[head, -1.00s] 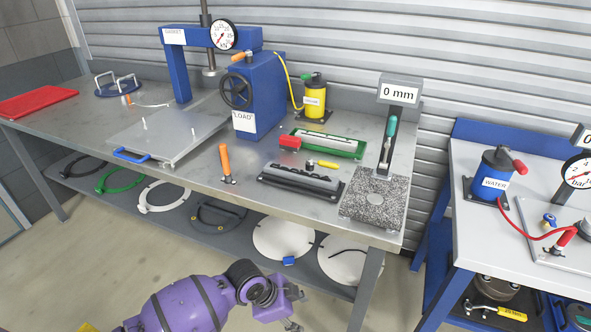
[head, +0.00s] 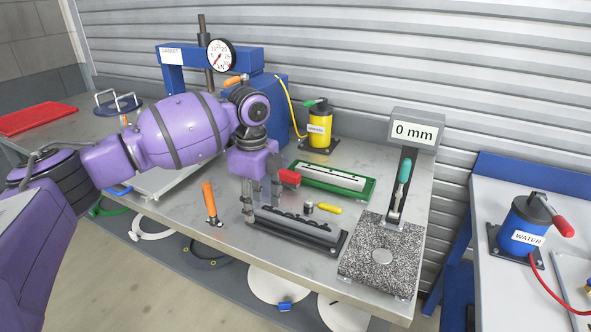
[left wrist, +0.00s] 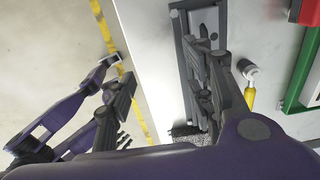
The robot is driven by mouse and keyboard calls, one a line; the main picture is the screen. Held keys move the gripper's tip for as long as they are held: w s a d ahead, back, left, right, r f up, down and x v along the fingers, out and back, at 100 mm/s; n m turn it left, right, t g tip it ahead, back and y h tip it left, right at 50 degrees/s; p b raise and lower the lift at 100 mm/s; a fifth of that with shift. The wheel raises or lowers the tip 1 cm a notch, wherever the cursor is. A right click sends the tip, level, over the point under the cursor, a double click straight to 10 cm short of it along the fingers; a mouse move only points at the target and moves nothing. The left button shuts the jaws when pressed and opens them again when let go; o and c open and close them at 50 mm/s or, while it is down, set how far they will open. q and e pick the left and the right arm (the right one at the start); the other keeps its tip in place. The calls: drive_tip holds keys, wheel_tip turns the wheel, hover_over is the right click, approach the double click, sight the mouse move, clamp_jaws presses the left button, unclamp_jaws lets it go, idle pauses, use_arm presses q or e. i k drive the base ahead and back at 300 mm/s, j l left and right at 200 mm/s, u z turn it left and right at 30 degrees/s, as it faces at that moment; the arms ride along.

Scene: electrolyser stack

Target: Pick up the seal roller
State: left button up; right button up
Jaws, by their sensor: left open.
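The tool that looks like the seal roller has a yellow handle and a short grey cylinder head (head: 309,208). It lies on the bench behind the dark slotted block and also shows in the left wrist view (left wrist: 250,97). My left gripper (head: 263,207) is open and empty, pointing down at the left end of the dark block, left of the roller. In the left wrist view its two fingers (left wrist: 157,75) are spread apart, with the roller outside them to the right.
The dark slotted block (head: 300,229) lies close to the roller. A green tray (head: 338,182) with a red block (head: 289,178) is behind. An orange-handled tool (head: 209,200) stands at left, a granite gauge base (head: 385,275) at right. The bench's front edge is near.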

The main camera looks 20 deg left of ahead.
sight(291, 179)
drive_tip(key=i, duration=0.85)
